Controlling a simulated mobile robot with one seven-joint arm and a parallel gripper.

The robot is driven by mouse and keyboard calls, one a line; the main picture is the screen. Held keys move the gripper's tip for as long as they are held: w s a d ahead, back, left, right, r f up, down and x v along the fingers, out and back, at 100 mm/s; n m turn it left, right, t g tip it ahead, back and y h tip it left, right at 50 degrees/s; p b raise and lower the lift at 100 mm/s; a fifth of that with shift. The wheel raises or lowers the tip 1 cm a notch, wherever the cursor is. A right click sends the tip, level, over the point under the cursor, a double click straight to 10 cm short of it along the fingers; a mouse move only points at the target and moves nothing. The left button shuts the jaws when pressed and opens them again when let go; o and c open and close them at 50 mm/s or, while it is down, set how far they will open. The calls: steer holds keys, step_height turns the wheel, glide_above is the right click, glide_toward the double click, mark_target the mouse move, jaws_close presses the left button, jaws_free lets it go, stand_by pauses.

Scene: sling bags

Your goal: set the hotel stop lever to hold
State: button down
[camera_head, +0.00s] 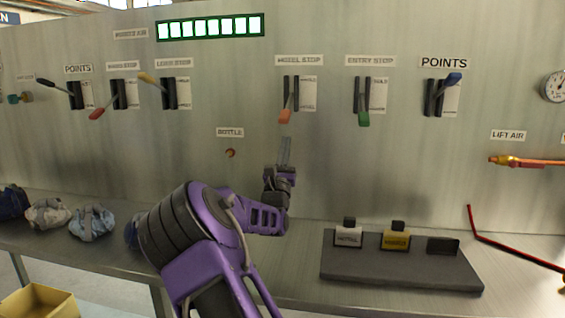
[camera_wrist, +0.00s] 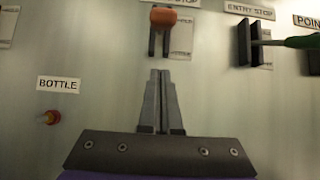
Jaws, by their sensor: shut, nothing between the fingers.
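The hotel stop lever (camera_head: 286,116) has an orange-red handle and sits in a black slotted bracket under a label that looks like "HOTEL STOP" (camera_head: 299,60). Its handle points down and outward, at the lower end of the slot. In the wrist view the orange handle end (camera_wrist: 163,17) is at the top centre. A small plate with blurred marks (camera_head: 309,93) is right of the slot. My gripper (camera_head: 286,140) is shut and empty, pointing up, just below the lever handle. In the wrist view the fingertips (camera_wrist: 160,73) are together below the bracket, with a gap to the handle.
The green-handled entry stop lever (camera_head: 363,118) is to the right. A blue-handled points lever (camera_head: 453,80) is farther right. Left are yellow (camera_head: 147,78), red (camera_head: 96,112) and black levers. A small bottle knob (camera_head: 231,153) is left of my gripper. A dark block (camera_head: 400,268) holds tags on the shelf.

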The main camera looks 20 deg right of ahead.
glide_toward(288, 106)
steer(key=shift+w+d, duration=0.7)
steer(key=shift+w, duration=0.45)
steer(key=shift+r, duration=0.15)
